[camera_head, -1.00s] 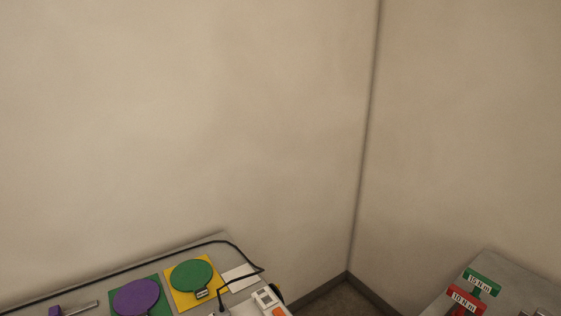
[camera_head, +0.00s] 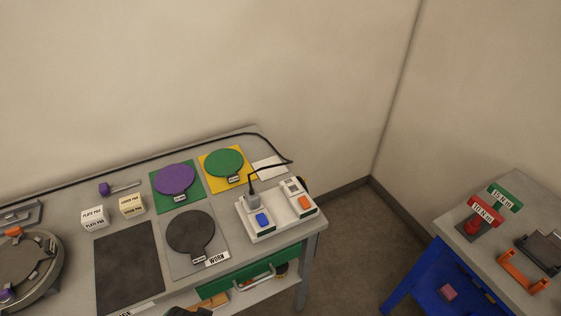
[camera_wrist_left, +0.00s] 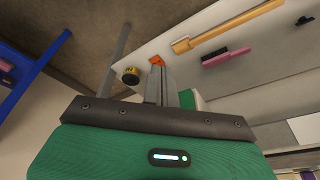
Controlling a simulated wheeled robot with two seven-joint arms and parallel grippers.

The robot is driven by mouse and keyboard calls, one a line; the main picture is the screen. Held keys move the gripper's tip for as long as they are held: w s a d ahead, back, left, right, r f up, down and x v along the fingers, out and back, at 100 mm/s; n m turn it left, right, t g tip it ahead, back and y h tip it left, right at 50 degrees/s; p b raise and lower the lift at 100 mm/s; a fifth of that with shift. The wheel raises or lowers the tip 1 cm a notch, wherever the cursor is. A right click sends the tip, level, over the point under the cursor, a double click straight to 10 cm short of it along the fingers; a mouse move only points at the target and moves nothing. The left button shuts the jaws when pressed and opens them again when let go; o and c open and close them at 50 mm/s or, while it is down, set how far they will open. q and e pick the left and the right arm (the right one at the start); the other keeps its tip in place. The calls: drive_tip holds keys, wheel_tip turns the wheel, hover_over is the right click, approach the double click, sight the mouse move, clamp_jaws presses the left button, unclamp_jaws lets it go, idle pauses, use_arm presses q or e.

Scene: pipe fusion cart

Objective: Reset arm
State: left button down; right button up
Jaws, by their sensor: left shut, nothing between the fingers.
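My left gripper (camera_wrist_left: 160,78) shows in the left wrist view, its grey fingers together and empty, beyond the dark bar and green housing of my own wrist. It hangs near a pale shelf (camera_wrist_left: 240,65) that carries several tools. Neither gripper shows clearly in the head view. A dark shape at the bottom edge there is cut off, and I cannot tell what it is. My right gripper is in neither view.
A grey workbench (camera_head: 75,225) holds a purple disc (camera_head: 175,179), a green disc (camera_head: 224,163), a dark worn disc (camera_head: 190,232) and a white switch box (camera_head: 276,221). A blue-legged table (camera_head: 455,235) stands at right. Floor (camera_head: 350,240) lies open between them.

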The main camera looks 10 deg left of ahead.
use_arm(q)
drive_tip(key=s+f+g, duration=0.1)
drive_tip(key=s+f, duration=0.2)
drive_tip(key=f, duration=0.9)
drive_tip(key=s+f, duration=0.3)
drive_tip(key=f, duration=0.8)
drive_tip(key=s+a+f+g, duration=0.1)
drive_tip(key=s+a+f, duration=0.2)
drive_tip(key=s+f, duration=1.1)
drive_tip(key=shift+s+a+f, duration=0.15)
drive_tip(key=shift+s+a, duration=0.25)
drive_tip(key=shift+s, duration=0.7)
